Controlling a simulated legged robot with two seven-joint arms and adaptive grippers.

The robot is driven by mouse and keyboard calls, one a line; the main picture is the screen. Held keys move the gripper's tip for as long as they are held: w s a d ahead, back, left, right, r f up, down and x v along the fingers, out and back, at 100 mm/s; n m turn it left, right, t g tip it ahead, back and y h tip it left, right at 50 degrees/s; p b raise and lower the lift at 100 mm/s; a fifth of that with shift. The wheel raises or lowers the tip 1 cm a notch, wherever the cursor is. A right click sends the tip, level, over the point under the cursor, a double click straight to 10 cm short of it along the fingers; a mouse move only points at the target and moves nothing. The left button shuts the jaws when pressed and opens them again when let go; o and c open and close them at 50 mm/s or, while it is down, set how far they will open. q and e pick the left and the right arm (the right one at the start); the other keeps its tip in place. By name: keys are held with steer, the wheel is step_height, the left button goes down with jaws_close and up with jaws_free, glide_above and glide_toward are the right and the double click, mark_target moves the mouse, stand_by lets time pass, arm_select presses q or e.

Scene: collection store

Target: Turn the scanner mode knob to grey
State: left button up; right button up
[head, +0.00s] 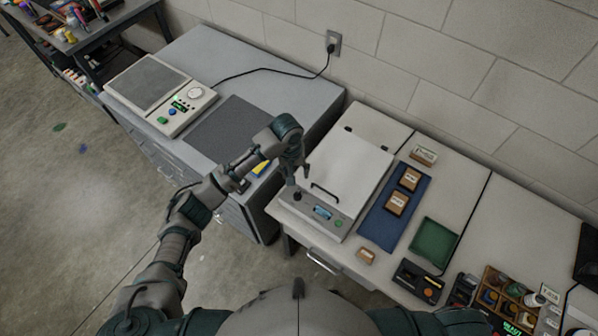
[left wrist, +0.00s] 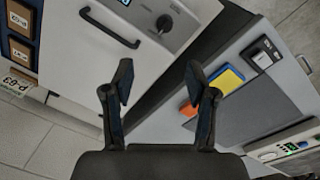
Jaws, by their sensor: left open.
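The scanner (head: 350,165) has a pale lid with a dark handle and a grey front panel. The dark mode knob (head: 297,196) is at the panel's left end, beside a blue display (head: 323,213) and a green button (head: 338,223). In the left wrist view the round knob (left wrist: 164,23) shows near the top, with a light pointer mark; its colour labels are too small to read. My left gripper (head: 294,178) is open and empty above the scanner's left side, near the knob but apart from it. Its fingers (left wrist: 160,85) are spread in the wrist view. My right gripper is not in view.
A blue mat (head: 380,225) with small labelled boxes and a green tray (head: 434,241) lie right of the scanner. A dark mat (head: 228,128) and a device with a grey plate (head: 147,82) are on the left cabinet. A gap separates cabinet and desk.

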arm_select(q)
steer(key=r, duration=0.1)
glide_toward(297, 193)
steer(key=f, duration=0.6)
steer(key=d+f, duration=0.1)
steer(key=f, duration=0.2)
steer(key=shift+s+f, duration=0.1)
steer(key=shift+f, duration=0.2)
steer(key=shift+a+f, duration=0.2)
steer(key=shift+f, duration=0.2)
steer(key=shift+d, duration=0.25)
jaws_close()
